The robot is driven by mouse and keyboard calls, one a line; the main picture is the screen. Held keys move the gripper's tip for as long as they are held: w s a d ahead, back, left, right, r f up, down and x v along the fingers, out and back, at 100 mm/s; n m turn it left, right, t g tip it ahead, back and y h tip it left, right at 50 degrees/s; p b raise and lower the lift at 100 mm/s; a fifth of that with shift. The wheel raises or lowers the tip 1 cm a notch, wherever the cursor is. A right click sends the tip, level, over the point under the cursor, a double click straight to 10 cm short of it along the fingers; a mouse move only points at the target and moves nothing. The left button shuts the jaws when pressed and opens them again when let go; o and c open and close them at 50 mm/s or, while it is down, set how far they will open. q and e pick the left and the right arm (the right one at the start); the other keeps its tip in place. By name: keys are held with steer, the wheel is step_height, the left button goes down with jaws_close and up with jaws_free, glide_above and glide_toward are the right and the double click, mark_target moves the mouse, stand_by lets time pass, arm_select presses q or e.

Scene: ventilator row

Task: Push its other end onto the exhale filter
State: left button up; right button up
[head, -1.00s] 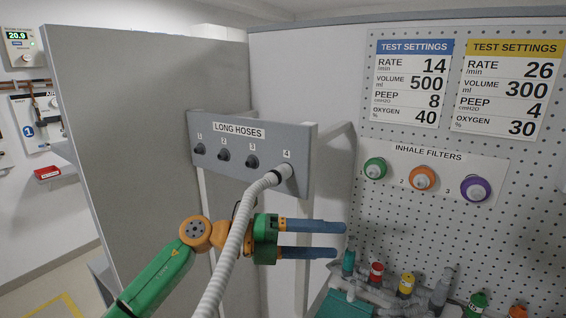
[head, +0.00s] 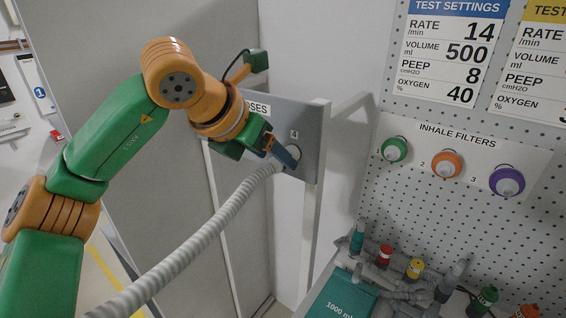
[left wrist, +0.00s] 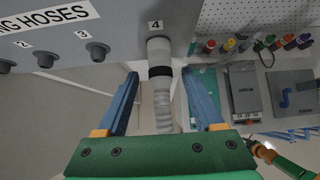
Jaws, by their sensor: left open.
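A ribbed grey-white hose (head: 190,240) hangs from port 4 of the long hoses panel (head: 311,140) and runs down to the lower left. Its dark-banded cuff (left wrist: 160,70) is at the port in the left wrist view. My left gripper (head: 284,157) is at this upper end. In the left wrist view its blue fingers (left wrist: 159,76) stand open on either side of the hose, with gaps. The hose's other end is out of view. I cannot pick out an exhale filter. Green and orange parts of my right arm (left wrist: 282,160) show at the lower right of that view.
Green (head: 395,149), orange (head: 446,163) and purple (head: 507,181) inhale filters hang on the pegboard. Below them are a teal 1000 ml bag (head: 345,296) and several fittings with coloured caps, including a red one (head: 384,255). A large grey partition (head: 110,60) stands at left.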

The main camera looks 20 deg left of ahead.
arm_select(q)
steer(key=shift+x, duration=0.85)
jaws_close()
stand_by(1.1)
